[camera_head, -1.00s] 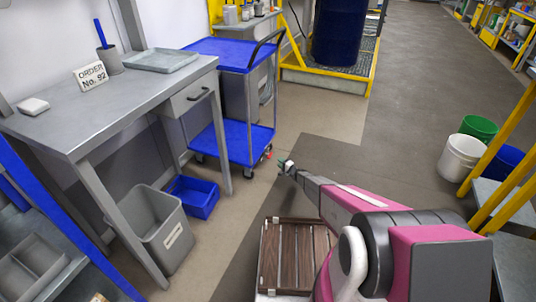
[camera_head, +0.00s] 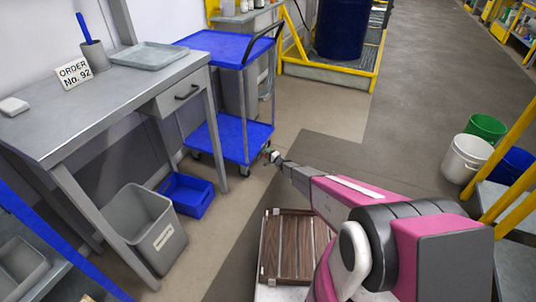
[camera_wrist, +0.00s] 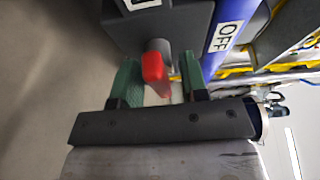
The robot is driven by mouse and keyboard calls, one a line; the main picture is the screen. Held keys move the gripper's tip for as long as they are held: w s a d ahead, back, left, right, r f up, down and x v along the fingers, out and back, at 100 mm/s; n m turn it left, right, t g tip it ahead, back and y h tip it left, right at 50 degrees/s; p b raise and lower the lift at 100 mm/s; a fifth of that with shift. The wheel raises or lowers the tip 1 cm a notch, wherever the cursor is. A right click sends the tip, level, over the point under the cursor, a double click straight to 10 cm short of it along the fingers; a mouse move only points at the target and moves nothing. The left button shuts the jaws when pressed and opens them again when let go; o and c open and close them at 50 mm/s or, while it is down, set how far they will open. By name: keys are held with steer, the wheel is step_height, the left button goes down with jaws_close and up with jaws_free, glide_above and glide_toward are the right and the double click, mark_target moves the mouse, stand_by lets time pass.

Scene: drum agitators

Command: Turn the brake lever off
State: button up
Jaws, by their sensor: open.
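The red brake lever (camera_wrist: 154,70) sticks out from a dark grey housing (camera_wrist: 170,22) in the wrist view. My gripper (camera_wrist: 158,82) is open, with one green finger on each side of the lever. A small gap shows on both sides, wider on the right. In the head view my gripper (camera_head: 267,153) is at the lower front corner of the blue cart (camera_head: 228,137). The lever is too small or hidden to make out there.
A grey workbench (camera_head: 95,105) stands left of the cart, with a grey bin (camera_head: 150,215) and a blue bin (camera_head: 187,192) below. Several buckets (camera_head: 466,158) stand on the right. A blue drum (camera_head: 343,28) is at the back. The floor between is clear.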

jaws_close()
steer(key=shift+m, duration=0.3)
steer(key=m+g+h, duration=0.1)
steer(key=m, duration=0.2)
steer(key=m+g, duration=0.2)
steer(key=m, duration=0.1)
steer(key=shift+m+h, duration=0.3)
steer(key=m+g, duration=0.2)
steer(key=m, duration=0.1)
steer(key=shift+m+g+y, duration=0.4)
steer(key=shift+m+g, duration=0.8)
steer(key=shift+m, duration=0.5)
